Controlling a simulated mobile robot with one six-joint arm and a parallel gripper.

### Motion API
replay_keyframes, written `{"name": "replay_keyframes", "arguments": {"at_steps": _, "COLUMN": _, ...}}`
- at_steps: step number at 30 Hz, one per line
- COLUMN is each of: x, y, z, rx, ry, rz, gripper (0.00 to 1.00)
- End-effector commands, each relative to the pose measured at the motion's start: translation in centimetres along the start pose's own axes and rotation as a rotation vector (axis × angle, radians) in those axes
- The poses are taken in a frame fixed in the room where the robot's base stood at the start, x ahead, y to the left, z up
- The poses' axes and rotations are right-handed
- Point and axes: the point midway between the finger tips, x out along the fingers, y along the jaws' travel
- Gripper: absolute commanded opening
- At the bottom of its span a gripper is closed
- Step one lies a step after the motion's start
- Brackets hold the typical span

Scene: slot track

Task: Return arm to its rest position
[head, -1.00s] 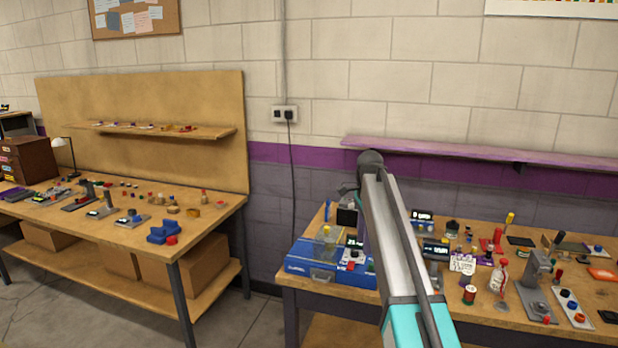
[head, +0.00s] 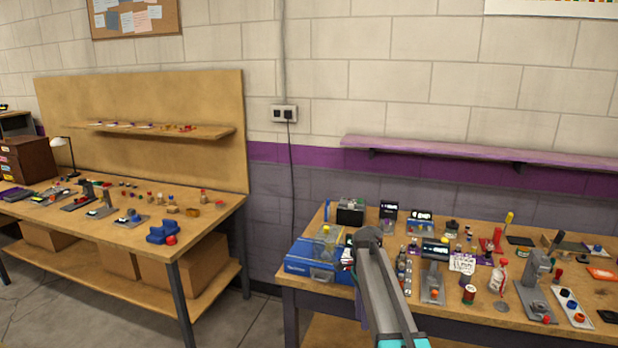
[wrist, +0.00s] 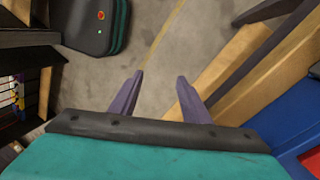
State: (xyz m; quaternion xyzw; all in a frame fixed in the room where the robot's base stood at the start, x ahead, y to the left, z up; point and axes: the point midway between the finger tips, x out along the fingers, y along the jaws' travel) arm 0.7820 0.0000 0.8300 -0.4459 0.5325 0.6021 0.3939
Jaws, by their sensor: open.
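My arm (head: 386,295) reaches up from the bottom of the head view, in front of the right bench. Its elbow end stands before the blue case at the bench's left part. In the wrist view my gripper (wrist: 159,78) has its two purple fingers apart with nothing between them. The fingers point over bare grey floor.
The right bench (head: 390,318) carries a blue case (head: 305,262), a black box (head: 350,212) and many small items. A left bench (head: 110,228) stands apart, with floor between. In the wrist view, bench woodwork (wrist: 240,75) is close right of the fingers; dark teal body parts are upper left.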

Motion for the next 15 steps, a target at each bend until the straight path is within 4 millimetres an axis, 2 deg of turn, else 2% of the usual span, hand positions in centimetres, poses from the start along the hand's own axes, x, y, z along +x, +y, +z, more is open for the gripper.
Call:
{"name": "replay_keyframes", "arguments": {"at_steps": 1, "x": 2.0, "y": 0.7, "z": 0.1, "rx": -0.003, "ry": -0.002, "rz": 0.020, "gripper": 0.43}}
{"name": "replay_keyframes", "arguments": {"at_steps": 3, "x": 4.5, "y": 1.4, "z": 0.2, "rx": -0.010, "ry": -0.005, "rz": 0.043, "gripper": 0.43}}
{"name": "replay_keyframes", "arguments": {"at_steps": 15, "x": 17.6, "y": 6.7, "z": 0.9, "rx": -0.095, "ry": -0.027, "rz": 0.159, "gripper": 0.43}}
